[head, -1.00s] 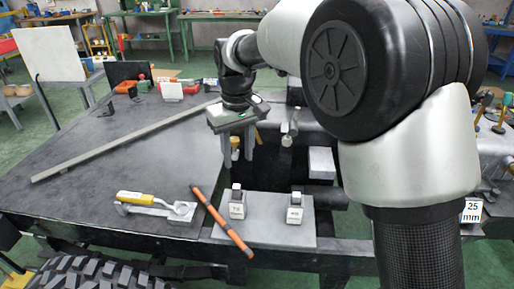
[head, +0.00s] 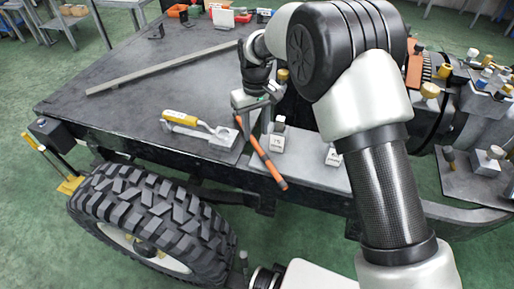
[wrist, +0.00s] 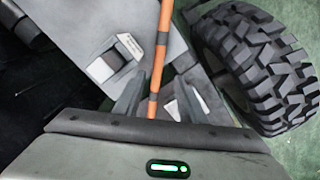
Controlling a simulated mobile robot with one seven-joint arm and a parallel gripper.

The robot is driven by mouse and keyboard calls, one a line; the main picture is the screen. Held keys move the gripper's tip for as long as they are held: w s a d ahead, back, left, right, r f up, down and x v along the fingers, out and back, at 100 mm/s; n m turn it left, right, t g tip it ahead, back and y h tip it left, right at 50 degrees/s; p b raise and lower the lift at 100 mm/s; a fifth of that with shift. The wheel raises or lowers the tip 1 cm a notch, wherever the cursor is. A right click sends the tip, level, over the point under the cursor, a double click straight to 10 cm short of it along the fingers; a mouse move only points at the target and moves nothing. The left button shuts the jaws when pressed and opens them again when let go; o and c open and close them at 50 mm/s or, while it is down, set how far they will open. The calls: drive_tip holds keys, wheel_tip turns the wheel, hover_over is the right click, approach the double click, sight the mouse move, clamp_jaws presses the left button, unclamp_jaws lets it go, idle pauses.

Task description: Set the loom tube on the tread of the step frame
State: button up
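The loom tube appears to be the thin orange rod with dark bands (head: 264,160). It lies slantwise over the front edge of the dark bench surface, its lower end sticking out past the edge. My gripper (head: 256,131) is over the upper part of the rod, fingers pointing down. In the wrist view the rod (wrist: 158,60) runs between the two fingers, with gaps on both sides. The gripper is open; whether the fingertips are down at the rod's height is hard to tell. I cannot make out which part is the step frame or its tread.
A yellow-handled tool (head: 182,118) lies left of the rod, by a grey block. Two small labelled blocks (head: 277,143) (head: 333,157) stand on a light grey plate (head: 310,175) to the right. A large tyre (head: 155,215) is below the front edge. A long grey bar (head: 160,68) lies behind.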

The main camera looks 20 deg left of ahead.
sight(257, 144)
drive_tip(key=f, duration=0.2)
drive_tip(key=f+b, duration=0.1)
drive_tip(key=f, duration=0.2)
drive_tip(key=shift+w+d+f, duration=0.1)
drive_tip(key=shift+w+f, duration=0.1)
drive_tip(key=shift+f, duration=0.15)
clamp_jaws()
